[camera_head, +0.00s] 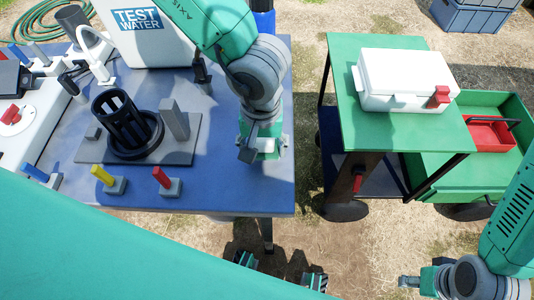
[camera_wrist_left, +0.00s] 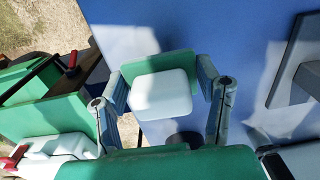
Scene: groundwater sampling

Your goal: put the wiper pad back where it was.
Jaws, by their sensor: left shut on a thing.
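My left gripper (camera_head: 262,146) hangs over the right part of the blue table. In the left wrist view, my left gripper (camera_wrist_left: 162,82) has its two grey fingers on either side of a white block with a green plate, which I take to be the wiper pad (camera_wrist_left: 160,96). The gripper is shut on it, and the blue tabletop shows beyond. In the head view the arm hides most of the pad. My right gripper (camera_head: 410,281) is low at the right, over bare ground, away from the table. Its opening is not clear.
The blue table (camera_head: 240,185) holds a grey base with a black slotted holder (camera_head: 125,125) and a grey upright block (camera_head: 174,120). Blue, yellow and red pegs stand along its front. A green cart (camera_head: 385,130) with a white box (camera_head: 405,78) stands to the right, across a gap.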

